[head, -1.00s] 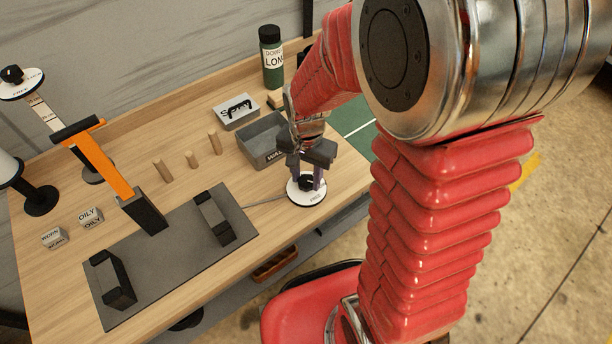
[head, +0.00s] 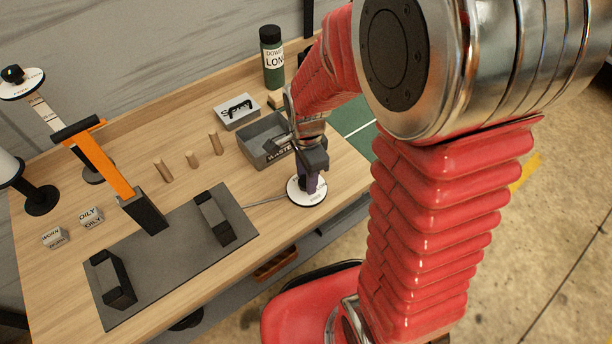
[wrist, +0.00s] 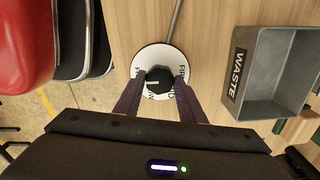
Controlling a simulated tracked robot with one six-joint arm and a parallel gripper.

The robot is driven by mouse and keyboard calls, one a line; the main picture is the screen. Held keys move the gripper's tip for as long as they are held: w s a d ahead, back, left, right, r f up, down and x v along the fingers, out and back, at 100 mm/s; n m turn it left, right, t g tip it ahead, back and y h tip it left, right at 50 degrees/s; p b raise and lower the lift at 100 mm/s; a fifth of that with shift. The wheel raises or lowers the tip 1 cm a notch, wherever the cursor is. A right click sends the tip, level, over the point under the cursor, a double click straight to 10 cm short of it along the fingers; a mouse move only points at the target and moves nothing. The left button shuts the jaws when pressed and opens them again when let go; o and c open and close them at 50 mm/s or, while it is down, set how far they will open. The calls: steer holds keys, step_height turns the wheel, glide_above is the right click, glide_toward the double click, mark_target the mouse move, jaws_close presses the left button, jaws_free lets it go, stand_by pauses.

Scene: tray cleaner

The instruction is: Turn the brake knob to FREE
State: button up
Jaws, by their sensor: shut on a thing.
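The brake knob is a black knob (wrist: 158,79) on a round white dial (wrist: 150,53) with printed words around its rim. A white mark on the knob points left in that view. The dial (head: 296,197) sits near the bench's front right edge in the head view, where my gripper hides the knob. My gripper (head: 312,188) points down over it, and the wrist view shows its two fingers (wrist: 159,82) on either side of the knob, shut on it.
A grey WASTE bin (wrist: 283,70) stands close beside the dial. A cable runs from the dial towards the grey mat (head: 180,262) with black blocks. Wooden pegs, a green bottle (head: 272,58) and an orange-armed stand (head: 103,165) stand farther off.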

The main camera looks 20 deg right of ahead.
stand_by(0.3)
steer(key=o, duration=1)
step_height(320, 180, up, 14)
steer(key=shift+f, duration=0.1)
stand_by(0.7)
